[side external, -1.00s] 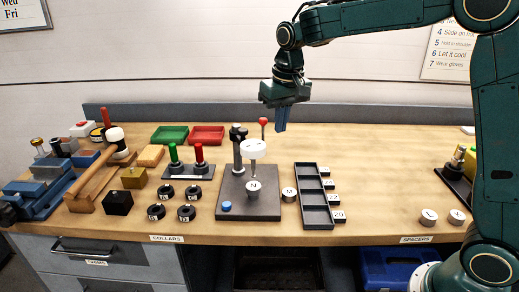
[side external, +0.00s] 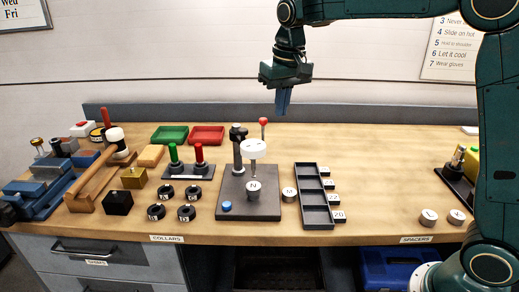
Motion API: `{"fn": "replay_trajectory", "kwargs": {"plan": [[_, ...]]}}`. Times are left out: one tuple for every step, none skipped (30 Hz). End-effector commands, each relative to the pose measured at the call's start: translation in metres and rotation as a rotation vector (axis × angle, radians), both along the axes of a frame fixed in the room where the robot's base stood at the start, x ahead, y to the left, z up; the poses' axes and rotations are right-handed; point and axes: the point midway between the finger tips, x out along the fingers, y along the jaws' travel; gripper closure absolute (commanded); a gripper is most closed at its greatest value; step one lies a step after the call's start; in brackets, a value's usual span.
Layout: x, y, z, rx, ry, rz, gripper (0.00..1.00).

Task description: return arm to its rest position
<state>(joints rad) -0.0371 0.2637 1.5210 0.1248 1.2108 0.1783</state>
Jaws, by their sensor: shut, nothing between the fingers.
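My gripper (side external: 283,101) hangs in the air above the back of the bench, pointing down, with its blue fingers shut and nothing between them. My dark green arm reaches in from the right along the top of the view. Below the gripper stands the press (side external: 254,148), with a white disc on its post and a red-tipped lever (side external: 263,121). The gripper is apart from the press and from everything on the bench. A round piece marked N (side external: 253,188) sits on the press base.
Black collars (side external: 186,213) lie at the front left. Red (side external: 207,135) and green (side external: 170,135) trays sit at the back. A mallet (side external: 115,140) and blue vise (side external: 45,196) are at left. Two spacers (side external: 429,217) lie at right.

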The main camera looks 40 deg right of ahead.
Motion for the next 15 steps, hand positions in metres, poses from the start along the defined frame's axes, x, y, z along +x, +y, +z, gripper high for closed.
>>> {"fn": "replay_trajectory", "kwargs": {"plan": [[0.000,0.000,0.000,0.000,0.000,0.000,1.00],[0.000,0.000,0.000,0.000,0.000,0.000,1.00],[0.000,0.000,0.000,0.000,0.000,0.000,1.00],[0.000,0.000,0.000,0.000,-0.001,0.000,1.00],[-0.001,0.000,0.000,0.000,-0.001,0.000,1.00],[-0.002,0.000,0.001,0.000,-0.002,0.001,1.00],[-0.003,0.000,0.001,0.000,-0.003,0.002,1.00],[-0.005,0.000,0.002,0.000,-0.005,0.003,1.00],[-0.008,-0.001,0.004,0.000,-0.009,0.005,1.00],[-0.010,-0.001,0.006,-0.001,-0.013,0.008,1.00],[-0.013,-0.001,0.007,-0.001,-0.016,0.011,1.00],[-0.018,-0.001,0.009,-0.001,-0.023,0.015,1.00],[-0.022,-0.002,0.011,-0.002,-0.027,0.018,1.00],[-0.027,-0.002,0.013,-0.003,-0.032,0.021,1.00],[-0.034,-0.002,0.015,-0.002,-0.040,0.027,1.00]]}}
